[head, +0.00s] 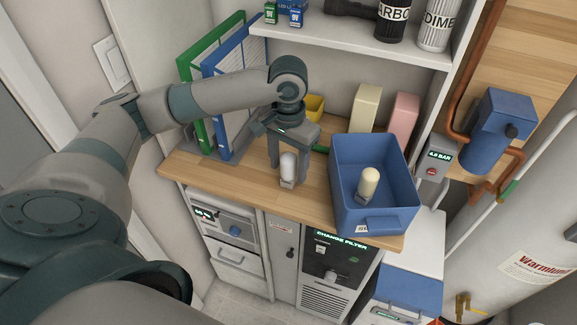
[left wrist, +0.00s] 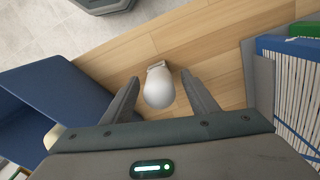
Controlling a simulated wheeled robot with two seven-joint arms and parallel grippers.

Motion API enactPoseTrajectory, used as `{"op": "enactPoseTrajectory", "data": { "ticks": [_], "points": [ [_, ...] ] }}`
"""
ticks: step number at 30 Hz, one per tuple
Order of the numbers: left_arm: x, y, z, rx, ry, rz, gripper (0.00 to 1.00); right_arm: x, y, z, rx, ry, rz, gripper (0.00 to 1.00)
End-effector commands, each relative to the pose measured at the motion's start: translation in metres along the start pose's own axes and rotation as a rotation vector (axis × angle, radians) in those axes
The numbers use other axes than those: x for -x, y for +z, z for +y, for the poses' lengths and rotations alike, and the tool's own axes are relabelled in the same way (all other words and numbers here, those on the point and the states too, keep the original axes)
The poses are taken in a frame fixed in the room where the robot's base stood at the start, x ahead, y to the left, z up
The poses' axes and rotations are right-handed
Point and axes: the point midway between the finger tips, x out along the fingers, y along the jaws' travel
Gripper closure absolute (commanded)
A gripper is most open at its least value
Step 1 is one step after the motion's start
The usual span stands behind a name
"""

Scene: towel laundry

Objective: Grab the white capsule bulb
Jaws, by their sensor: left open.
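The white capsule bulb (head: 288,164) stands upright on the wooden counter, on a small pale base near the front edge. My left gripper (head: 289,174) is open over it, pointing down, with one finger on each side of the bulb. In the left wrist view the white bulb (left wrist: 158,90) lies between the two spread fingers of the left gripper (left wrist: 160,78), with a gap visible on both sides. My right gripper is not in view.
A blue bin (head: 347,200) stands just right of the gripper and holds a cream bulb (head: 369,181). Green and blue binders (head: 222,97) stand at the left. A yellow container (head: 315,106), cream box (head: 365,108) and pink box (head: 403,115) are behind. A shelf (head: 340,45) hangs above.

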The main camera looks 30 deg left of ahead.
Motion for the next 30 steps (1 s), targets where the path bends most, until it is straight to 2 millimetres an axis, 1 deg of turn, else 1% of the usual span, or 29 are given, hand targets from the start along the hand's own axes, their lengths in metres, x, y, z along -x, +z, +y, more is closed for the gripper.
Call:
{"op": "enactPoseTrajectory", "data": {
  "ticks": [2,5,19,20,21,23,24,25,30],
  "points": [
    [-0.0079,0.0011,0.0004,-0.001,0.001,-0.003,0.46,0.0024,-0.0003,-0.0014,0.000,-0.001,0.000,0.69],
    [-0.0127,0.0006,0.0001,-0.001,0.000,-0.001,0.46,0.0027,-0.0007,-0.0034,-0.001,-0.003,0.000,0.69],
    [-0.0134,0.0004,0.0002,-0.001,0.000,0.000,0.46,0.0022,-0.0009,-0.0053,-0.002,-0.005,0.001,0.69],
    [-0.0134,0.0004,0.0002,-0.001,0.000,0.000,0.54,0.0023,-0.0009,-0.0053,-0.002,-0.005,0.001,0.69],
    [-0.0134,0.0004,0.0002,-0.001,0.000,0.000,0.63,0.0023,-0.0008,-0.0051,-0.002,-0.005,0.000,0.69],
    [-0.0134,0.0004,0.0002,-0.001,0.000,0.000,0.77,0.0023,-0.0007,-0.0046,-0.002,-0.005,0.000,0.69],
    [-0.0134,0.0004,0.0002,-0.001,0.000,0.000,0.87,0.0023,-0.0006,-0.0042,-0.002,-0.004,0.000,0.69],
    [-0.0134,0.0004,0.0002,-0.001,0.000,0.000,0.91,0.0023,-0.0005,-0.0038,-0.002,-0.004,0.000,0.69],
    [-0.0132,0.0004,0.0002,-0.001,0.000,0.000,0.91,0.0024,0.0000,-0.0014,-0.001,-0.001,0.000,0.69]
  ]
}}
